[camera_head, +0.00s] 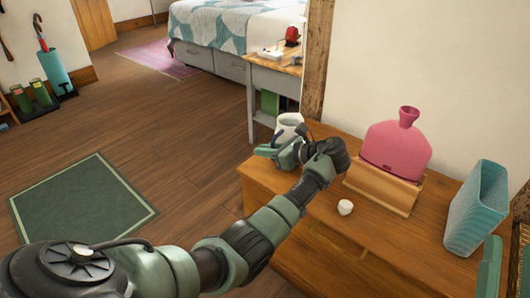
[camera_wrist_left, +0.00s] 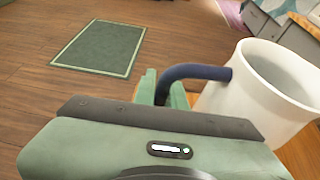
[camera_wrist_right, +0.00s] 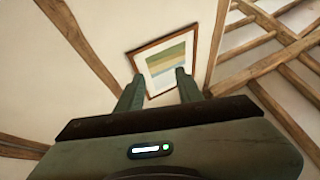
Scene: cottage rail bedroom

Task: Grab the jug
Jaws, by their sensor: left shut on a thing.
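The jug is white with a dark blue handle. In the head view the jug (camera_head: 289,125) is at the far left corner of the wooden dresser, partly hidden behind my left gripper (camera_head: 278,150). In the left wrist view the jug (camera_wrist_left: 255,95) is at the right, open at the top, its handle reaching left between the fingers of my left gripper (camera_wrist_left: 165,92). That gripper is shut on the handle. Whether the jug's base touches the dresser is hidden. My right gripper (camera_wrist_right: 158,88) is open and empty, facing a wall.
On the dresser (camera_head: 300,215) are a pink hot-water bottle (camera_head: 397,147) on a wooden block (camera_head: 382,187), a small white object (camera_head: 345,207) and a teal ribbed vase (camera_head: 477,210). A wooden post (camera_head: 318,60) rises behind. The floor at left with a green rug (camera_head: 80,200) is open.

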